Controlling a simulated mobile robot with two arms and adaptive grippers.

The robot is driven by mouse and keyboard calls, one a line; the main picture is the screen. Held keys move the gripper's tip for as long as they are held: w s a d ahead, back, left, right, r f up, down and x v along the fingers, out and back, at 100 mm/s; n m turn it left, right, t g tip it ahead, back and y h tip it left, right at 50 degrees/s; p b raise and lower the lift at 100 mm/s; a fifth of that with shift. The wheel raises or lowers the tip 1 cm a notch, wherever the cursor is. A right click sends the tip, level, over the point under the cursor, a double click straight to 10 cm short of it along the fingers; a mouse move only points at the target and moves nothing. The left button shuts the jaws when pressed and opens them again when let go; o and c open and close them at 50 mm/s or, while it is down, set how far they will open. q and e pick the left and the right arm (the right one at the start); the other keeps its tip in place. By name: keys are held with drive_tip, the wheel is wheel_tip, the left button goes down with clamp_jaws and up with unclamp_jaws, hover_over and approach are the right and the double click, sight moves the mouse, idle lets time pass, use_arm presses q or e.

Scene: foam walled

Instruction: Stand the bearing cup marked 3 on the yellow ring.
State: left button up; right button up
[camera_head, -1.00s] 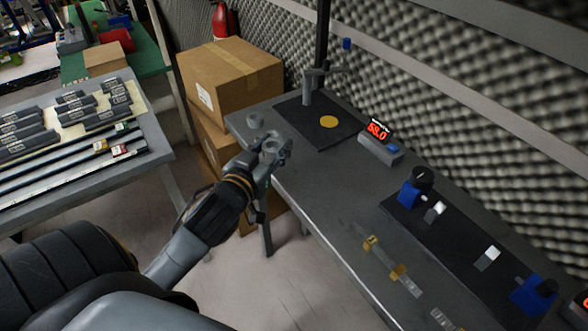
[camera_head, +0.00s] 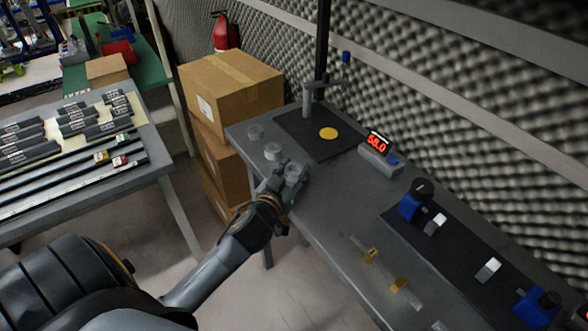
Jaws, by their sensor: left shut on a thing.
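The yellow ring (camera_head: 328,134) shows as a flat yellow disc on a dark mat at the far end of the grey bench, with nothing on it. My left gripper (camera_head: 291,179) is at the bench's left edge, shut on a grey bearing cup (camera_head: 296,170). The fingers partly cover this cup, and I cannot tell whether it touches the bench. A second bearing cup (camera_head: 272,151) and a third bearing cup (camera_head: 255,132) stand in a row farther back. The marks on the cups are too small to read. My right gripper is not in view.
A grey stand (camera_head: 308,100) rises at the mat's back edge. A red-digit display (camera_head: 378,145) stands right of the dark mat (camera_head: 290,121). Cardboard boxes (camera_head: 232,85) are stacked beyond the bench's left end. Bare bench top lies between the gripper and the display.

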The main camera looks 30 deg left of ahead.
use_arm(q)
drive_tip(key=shift+f, duration=0.15)
drive_tip(key=o, duration=1.3)
drive_tip(key=shift+c, duration=0.2)
